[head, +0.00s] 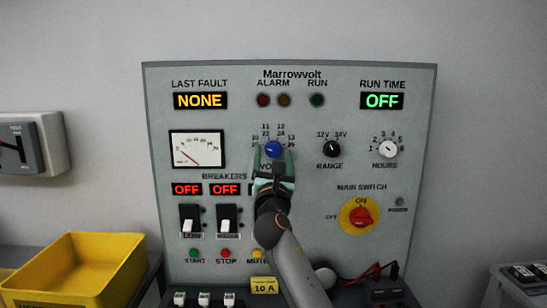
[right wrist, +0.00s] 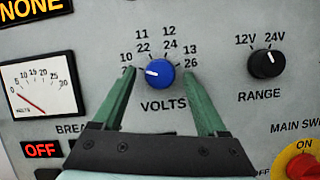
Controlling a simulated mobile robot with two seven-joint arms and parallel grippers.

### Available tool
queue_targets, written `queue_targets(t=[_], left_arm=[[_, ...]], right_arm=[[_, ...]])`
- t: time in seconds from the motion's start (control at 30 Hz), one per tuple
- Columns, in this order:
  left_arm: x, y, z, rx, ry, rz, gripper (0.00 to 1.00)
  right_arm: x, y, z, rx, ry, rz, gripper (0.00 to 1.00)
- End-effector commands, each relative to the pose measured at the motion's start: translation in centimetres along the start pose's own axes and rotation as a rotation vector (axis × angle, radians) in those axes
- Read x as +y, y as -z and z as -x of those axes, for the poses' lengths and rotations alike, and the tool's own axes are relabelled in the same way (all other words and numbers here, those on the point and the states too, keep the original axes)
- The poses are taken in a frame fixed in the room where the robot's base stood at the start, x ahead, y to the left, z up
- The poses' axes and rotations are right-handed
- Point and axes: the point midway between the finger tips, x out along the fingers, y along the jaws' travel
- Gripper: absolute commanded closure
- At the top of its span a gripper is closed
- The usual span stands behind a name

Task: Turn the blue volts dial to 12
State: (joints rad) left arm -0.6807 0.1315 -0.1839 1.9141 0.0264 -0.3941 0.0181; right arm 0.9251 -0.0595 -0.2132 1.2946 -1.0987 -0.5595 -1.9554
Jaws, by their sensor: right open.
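The blue volts dial (head: 273,149) is on the grey panel (head: 330,210), just above centre. In the right wrist view the blue dial (right wrist: 160,74) has a white mark pointing left, toward the 10 end of its scale. The 12 over 24 label (right wrist: 169,38) is above the dial, slightly right. My right gripper (head: 273,153) is open, with one green finger on each side of the dial. In the right wrist view the open right gripper (right wrist: 159,72) shows gaps between its fingertips and the dial. My left gripper is out of view.
The black range knob (right wrist: 266,64) is close on the right. A needle meter (head: 197,149) is on the left, reading low. Breaker switches (head: 228,220) are below left, the red main switch (head: 361,216) below right. A yellow bin (head: 95,262) stands at lower left.

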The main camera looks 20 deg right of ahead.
Motion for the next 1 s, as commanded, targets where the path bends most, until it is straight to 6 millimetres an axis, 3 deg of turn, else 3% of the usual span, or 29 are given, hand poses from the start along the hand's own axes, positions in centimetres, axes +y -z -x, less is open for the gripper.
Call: queue_targets(t=[0.3, 0.9, 1.0], left_arm=[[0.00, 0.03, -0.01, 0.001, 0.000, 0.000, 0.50], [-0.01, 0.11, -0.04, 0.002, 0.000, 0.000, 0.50], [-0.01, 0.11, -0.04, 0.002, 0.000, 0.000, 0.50]], right_arm=[[0.00, 0.02, -0.12, 0.001, 0.000, -0.001, 0.27], [0.01, 0.03, -0.09, 0.001, 0.000, -0.001, 0.95], [0.02, 0.03, -0.09, 0.001, 0.000, -0.001, 1.00]])
